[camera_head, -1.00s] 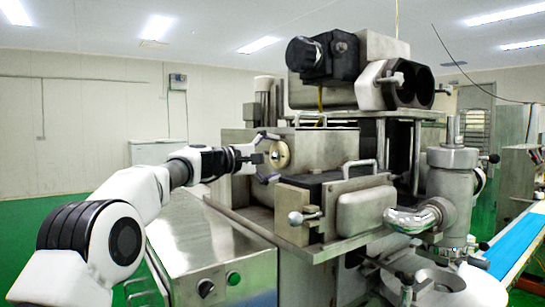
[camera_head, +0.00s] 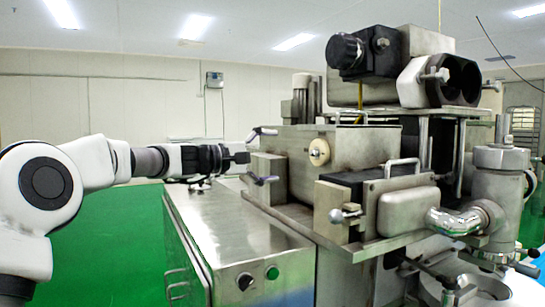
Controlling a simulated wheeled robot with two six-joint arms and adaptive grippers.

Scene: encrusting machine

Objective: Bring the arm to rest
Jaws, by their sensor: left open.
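My left arm comes in from the left, and its gripper (camera_head: 262,156) is open and empty. Its two fingers are spread, one above the other, and point right toward the steel encrusting machine (camera_head: 265,224). My right gripper is not in view.
A steel cabinet top (camera_head: 215,220) lies below my left gripper, with buttons (camera_head: 272,272) on its front. A ball-ended clamp handle (camera_head: 344,213) and a bent pipe (camera_head: 455,220) stick out of the machine. Green floor (camera_head: 120,245) is open at the left.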

